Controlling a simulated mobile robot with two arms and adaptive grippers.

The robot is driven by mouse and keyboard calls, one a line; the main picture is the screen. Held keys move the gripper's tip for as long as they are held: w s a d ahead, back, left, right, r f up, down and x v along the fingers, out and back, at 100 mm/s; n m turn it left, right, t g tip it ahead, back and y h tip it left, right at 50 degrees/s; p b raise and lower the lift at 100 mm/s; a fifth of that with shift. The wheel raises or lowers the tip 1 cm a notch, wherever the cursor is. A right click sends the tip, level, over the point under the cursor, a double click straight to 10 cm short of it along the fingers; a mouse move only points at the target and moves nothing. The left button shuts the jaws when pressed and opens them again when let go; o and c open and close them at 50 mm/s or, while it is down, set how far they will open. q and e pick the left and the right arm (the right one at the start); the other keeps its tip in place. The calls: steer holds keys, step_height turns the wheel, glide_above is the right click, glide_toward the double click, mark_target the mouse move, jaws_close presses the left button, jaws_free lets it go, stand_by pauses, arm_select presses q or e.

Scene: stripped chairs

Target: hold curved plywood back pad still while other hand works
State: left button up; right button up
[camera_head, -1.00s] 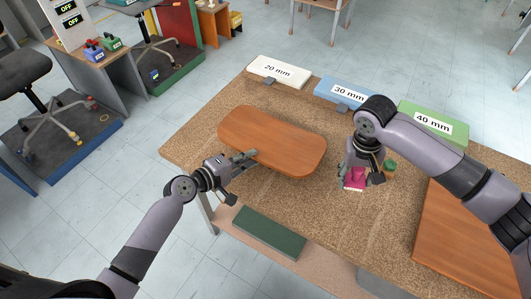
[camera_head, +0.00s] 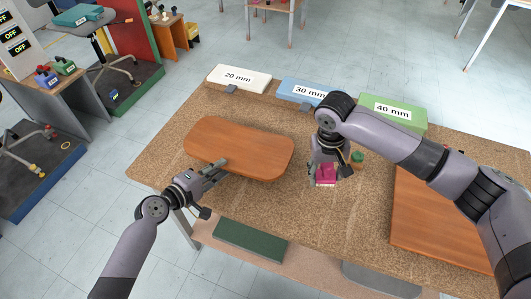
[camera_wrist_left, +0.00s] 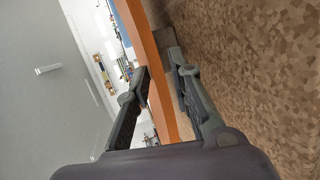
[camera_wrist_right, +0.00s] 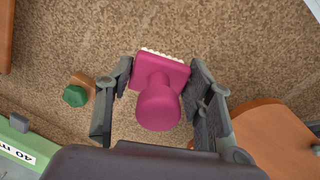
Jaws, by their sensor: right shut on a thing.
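The orange-brown curved plywood pad (camera_head: 235,147) lies on the speckled tabletop, left of centre. My left gripper (camera_head: 214,169) is at its near edge. In the left wrist view the pad's edge (camera_wrist_left: 158,65) runs between the two open fingers, with a gap visible beside it. My right gripper (camera_head: 326,170) is shut on a magenta tool (camera_wrist_right: 158,100) with a round knob and a row of white bristle-like teeth. The tool is right of the pad, apart from it. Whether its teeth touch the tabletop cannot be told. The pad's rounded end (camera_wrist_right: 265,140) also shows in the right wrist view.
White 20 mm (camera_head: 238,79), blue 30 mm (camera_head: 290,92) and green 40 mm (camera_head: 395,112) blocks line the far table edge. A small green-capped object (camera_head: 357,156) stands beside my right gripper. Another brown board (camera_head: 440,225) lies at the right. Bare tabletop (camera_head: 280,210) lies in front.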

arm_select(q)
steer(key=o, duration=0.3)
steer(key=shift+r, duration=0.1)
steer(key=v, duration=1.2)
stand_by(0.3)
